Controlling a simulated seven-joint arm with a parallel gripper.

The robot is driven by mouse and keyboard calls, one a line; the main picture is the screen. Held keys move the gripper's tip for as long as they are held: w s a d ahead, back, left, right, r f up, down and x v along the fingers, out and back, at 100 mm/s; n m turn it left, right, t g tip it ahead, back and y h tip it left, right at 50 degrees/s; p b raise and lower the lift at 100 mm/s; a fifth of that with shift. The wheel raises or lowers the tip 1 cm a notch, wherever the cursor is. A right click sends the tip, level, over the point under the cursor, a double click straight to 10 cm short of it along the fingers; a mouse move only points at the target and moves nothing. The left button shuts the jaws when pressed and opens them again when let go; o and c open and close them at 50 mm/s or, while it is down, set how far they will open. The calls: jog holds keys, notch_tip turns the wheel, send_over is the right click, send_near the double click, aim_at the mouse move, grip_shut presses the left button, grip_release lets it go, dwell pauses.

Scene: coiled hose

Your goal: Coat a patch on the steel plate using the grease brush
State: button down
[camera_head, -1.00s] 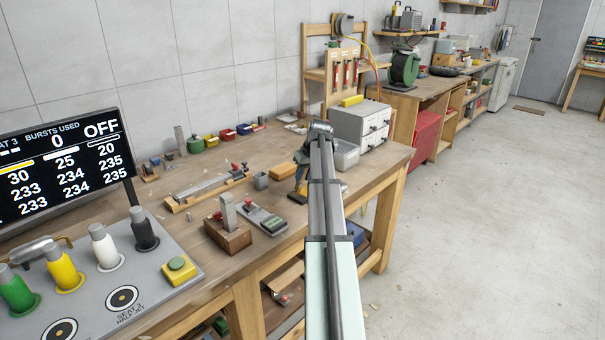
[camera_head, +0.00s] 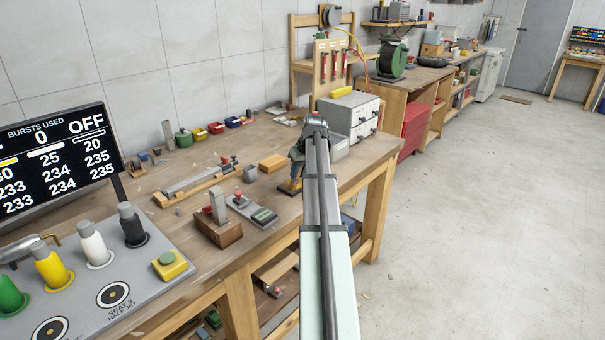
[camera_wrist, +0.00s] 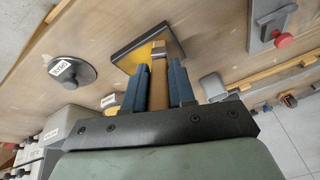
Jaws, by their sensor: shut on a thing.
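My gripper (camera_wrist: 158,88) has its dark blue fingers shut on the grease brush (camera_wrist: 158,72), seen as a tan handle in the wrist view. The brush's far end reaches over a dark-edged square plate (camera_wrist: 122,52), which I take to be the steel plate. A yellow area (camera_wrist: 135,60) shows on the plate just left of the brush. I cannot tell whether the bristles touch the plate. In the head view my gripper (camera_head: 297,168) points down over the small dark plate (camera_head: 289,188) near the bench's front edge; the brush is mostly hidden there.
A round dark lidded item (camera_wrist: 72,76) with a label is left of the plate in the wrist view. A grey fixture with a red knob (camera_wrist: 284,40) is at right. A drawer cabinet (camera_head: 350,110) and a wooden block (camera_head: 273,162) stand near my gripper.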

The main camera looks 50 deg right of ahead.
jog(key=shift+w, duration=2.8)
jog(key=shift+w+r, duration=0.1)
notch_tip(320, 180, up, 8)
